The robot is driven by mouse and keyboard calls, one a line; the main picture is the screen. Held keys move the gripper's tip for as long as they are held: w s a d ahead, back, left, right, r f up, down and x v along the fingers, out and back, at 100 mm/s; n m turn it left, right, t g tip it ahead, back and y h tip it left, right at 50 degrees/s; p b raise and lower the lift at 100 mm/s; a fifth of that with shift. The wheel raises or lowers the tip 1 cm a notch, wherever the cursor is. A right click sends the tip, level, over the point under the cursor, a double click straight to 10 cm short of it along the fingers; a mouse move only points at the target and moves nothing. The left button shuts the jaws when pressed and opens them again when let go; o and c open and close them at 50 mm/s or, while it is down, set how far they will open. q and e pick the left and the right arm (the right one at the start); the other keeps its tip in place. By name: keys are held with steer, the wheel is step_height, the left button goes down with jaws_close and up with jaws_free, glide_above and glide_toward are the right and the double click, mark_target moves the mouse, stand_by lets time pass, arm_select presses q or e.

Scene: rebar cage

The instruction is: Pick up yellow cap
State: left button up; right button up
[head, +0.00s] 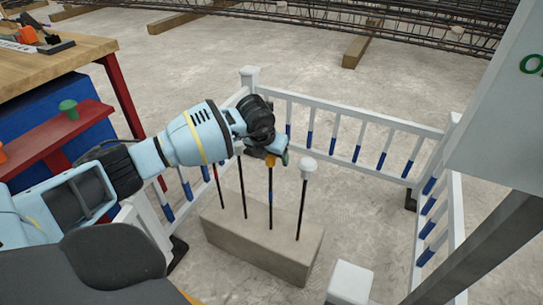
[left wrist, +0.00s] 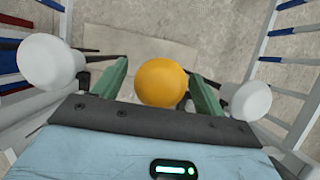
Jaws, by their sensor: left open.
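The yellow cap (left wrist: 161,82) shows in the left wrist view between the two green fingers of my open left gripper (left wrist: 160,88). It looks round from above, and I cannot tell whether the fingers touch it. In the head view the cap (head: 270,161) looks orange-yellow and sits on top of an upright dark rebar, partly hidden by my left gripper (head: 279,157). White caps stand on both sides, one at left (left wrist: 48,62) and one at right (left wrist: 247,101) in the wrist view. My right gripper is not in view.
Several upright rebars stand in a concrete block (head: 285,258). A white railing (head: 350,119) with blue-banded balusters surrounds it. A wooden table (head: 60,65) and a red shelf (head: 60,140) with a green cap (head: 68,108) are at left. A white panel (head: 505,110) is at right.

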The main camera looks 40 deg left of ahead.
arm_select(q)
steer(key=shift+c, duration=0.3)
steer(key=c, duration=0.7)
steer(key=shift+c, duration=1.2)
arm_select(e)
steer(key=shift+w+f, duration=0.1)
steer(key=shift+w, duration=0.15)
